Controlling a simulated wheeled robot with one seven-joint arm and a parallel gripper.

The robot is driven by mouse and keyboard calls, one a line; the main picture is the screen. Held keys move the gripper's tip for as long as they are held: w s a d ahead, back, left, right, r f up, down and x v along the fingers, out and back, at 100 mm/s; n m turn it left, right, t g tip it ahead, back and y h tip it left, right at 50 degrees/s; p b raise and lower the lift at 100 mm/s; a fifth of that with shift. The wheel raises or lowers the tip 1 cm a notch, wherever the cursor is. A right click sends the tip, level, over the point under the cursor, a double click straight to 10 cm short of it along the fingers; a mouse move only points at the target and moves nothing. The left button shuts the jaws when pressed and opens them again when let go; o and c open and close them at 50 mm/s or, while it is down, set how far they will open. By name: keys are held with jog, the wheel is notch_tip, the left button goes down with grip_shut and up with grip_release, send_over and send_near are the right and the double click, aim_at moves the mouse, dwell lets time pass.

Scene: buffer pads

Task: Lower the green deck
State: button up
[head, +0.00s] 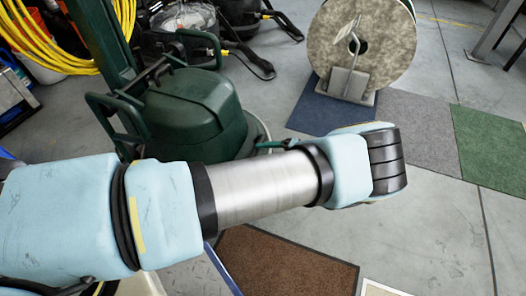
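A dark green floor machine (195,105) stands at the upper left, with a rounded green housing, an upright green column (102,40) and tubular green handles on its left side. My light blue and silver arm crosses in front of it and hides its lower part. A pale rim shows at the housing's right edge. I cannot tell how high or how tilted the deck sits. A thin green bar (270,145) shows just above my arm, right of the housing. My gripper's fingers do not show; the arm's visible far end is a black ribbed part.
A large cable reel (385,45) stands at the back on a blue mat (315,108), with grey and green mats (490,145) to the right. A brown mat (275,265) lies below my arm. A coiled yellow hose (50,60) is at upper left.

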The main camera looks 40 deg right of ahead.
jog(key=p+v, duration=0.1)
jog(key=v, duration=0.8)
dwell(0.3)
